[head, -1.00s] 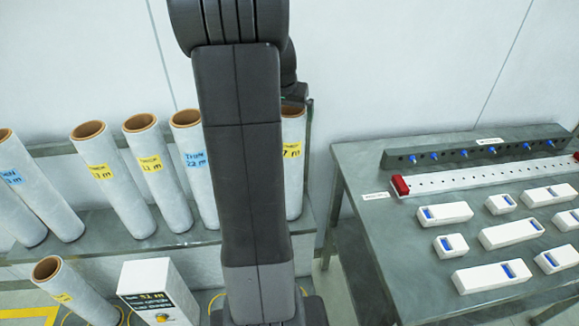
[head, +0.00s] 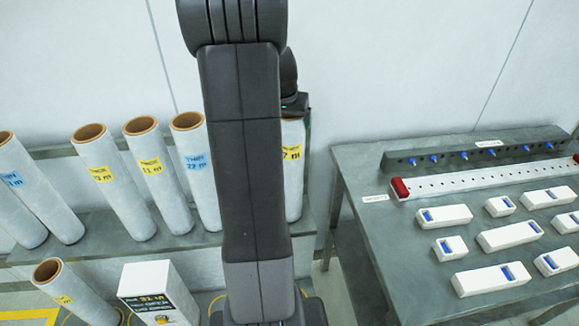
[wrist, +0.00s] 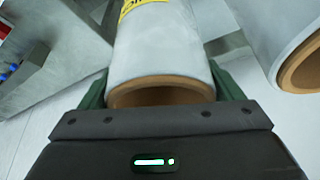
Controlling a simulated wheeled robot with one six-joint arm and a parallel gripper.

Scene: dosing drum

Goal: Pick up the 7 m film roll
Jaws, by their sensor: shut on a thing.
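The 7 m film roll (head: 293,185) is a white tube with a brown core and a yellow label. It stands on the rack shelf at the right end, partly hidden behind my arm in the head view. In the wrist view the roll (wrist: 160,50) sits between the two green fingers of my gripper (wrist: 162,85), its brown core end facing the palm. My gripper (head: 294,104) is shut on the roll's upper end. The fingertips are largely hidden in the head view.
Several similar rolls (head: 155,180) lean on the rack to the left; a neighbouring roll (wrist: 270,35) shows close by in the wrist view. A white box (head: 148,280) stands in front. A metal table (head: 375,230) with white blocks is at the right.

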